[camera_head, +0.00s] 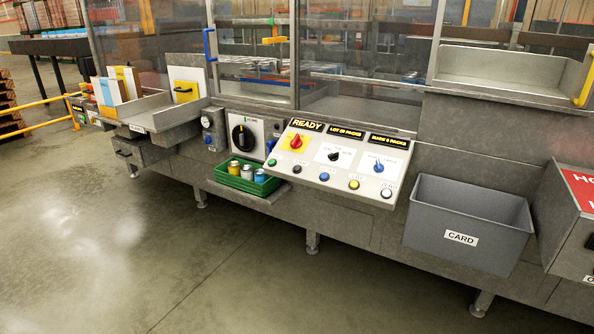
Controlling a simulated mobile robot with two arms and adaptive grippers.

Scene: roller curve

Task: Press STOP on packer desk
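The packer desk (336,196) is a sloped light-grey control panel on the front of the machine. Its displays along the top read "READY" (306,125), "LOT 20 PACKS" (346,131) and one I cannot read surely. Below are a red knob (296,142) on a yellow plate, a black knob (334,156) and a blue knob (378,167). Neither gripper shows.
A green tray (222,177) with several small cans juts out left of the desk. A grey bin marked "CARD" (425,244) hangs right of it. A large black dial (242,138) is behind the tray. The concrete floor (150,260) in front is clear.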

